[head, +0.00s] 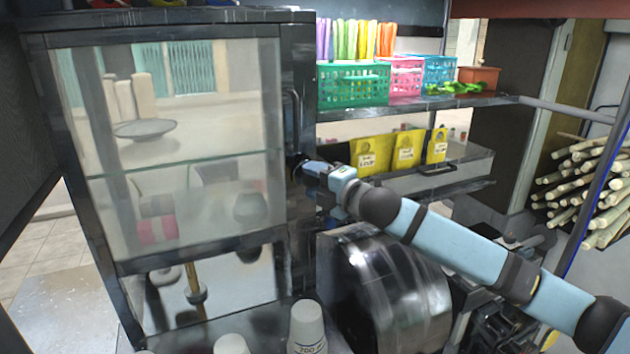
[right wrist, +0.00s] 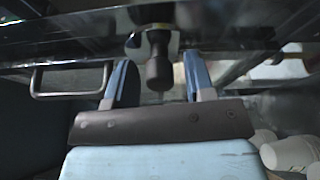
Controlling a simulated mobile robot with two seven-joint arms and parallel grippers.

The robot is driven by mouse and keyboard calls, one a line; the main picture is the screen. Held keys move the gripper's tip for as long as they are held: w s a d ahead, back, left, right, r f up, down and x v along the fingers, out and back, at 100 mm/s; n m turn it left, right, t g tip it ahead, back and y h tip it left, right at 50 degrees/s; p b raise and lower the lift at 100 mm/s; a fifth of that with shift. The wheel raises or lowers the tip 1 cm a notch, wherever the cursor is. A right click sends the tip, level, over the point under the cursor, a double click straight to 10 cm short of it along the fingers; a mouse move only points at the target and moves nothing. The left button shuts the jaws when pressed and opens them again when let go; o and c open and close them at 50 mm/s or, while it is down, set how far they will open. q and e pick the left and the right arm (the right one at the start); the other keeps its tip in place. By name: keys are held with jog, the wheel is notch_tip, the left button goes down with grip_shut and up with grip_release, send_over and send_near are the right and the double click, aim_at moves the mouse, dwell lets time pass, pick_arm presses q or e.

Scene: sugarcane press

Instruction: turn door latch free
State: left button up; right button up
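The glass-fronted cabinet door (head: 185,130) stands upright at the left of the head view and looks closed. The door latch, a dark knob on a short stem (right wrist: 158,65), hangs between the two fingers of my right gripper in the right wrist view. In the head view the latch (head: 297,162) is small and partly hidden at the door's right frame. My right gripper (head: 308,169) is at the latch. Its blue fingers (right wrist: 160,82) are apart on either side of the knob, with gaps visible. My left gripper is out of view.
A bar handle (head: 294,115) is on the door's frame above the latch; it also shows in the right wrist view (right wrist: 70,94). A shiny metal drum (head: 385,295) and white cups (head: 306,325) stand below. A shelf (head: 415,106) with baskets is to the right.

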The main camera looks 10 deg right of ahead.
jog(key=c, duration=0.7)
jog(key=shift+c, duration=0.2)
jog(key=shift+f+m, duration=0.15)
jog(key=shift+m, duration=0.15)
jog(key=m+t+b, duration=0.1)
jog(key=m+b, duration=0.1)
jog(key=m, duration=0.2)
jog(key=shift+f+t+b, duration=0.15)
jog(key=shift+t+b, duration=0.15)
jog(key=shift+t, duration=0.1)
jog(key=m+t, duration=0.1)
jog(key=m, duration=0.1)
jog(key=m+t+b, duration=0.1)
jog(key=m, duration=0.2)
jog(key=shift+a+b, duration=0.15)
jog(key=shift+b, duration=0.15)
jog(key=m+t+h, duration=0.1)
jog(key=m, duration=0.2)
jog(key=shift+m, duration=0.4)
jog(key=m+t+h, duration=0.1)
jog(key=m, duration=0.1)
jog(key=shift+m, duration=0.3)
jog(key=m+h, duration=0.1)
jog(key=m, duration=0.2)
jog(key=m+t+h, duration=0.1)
jog(key=m+h, duration=0.1)
jog(key=m, duration=0.1)
jog(key=shift+h+p, duration=0.3)
jog(key=shift+m, duration=0.4)
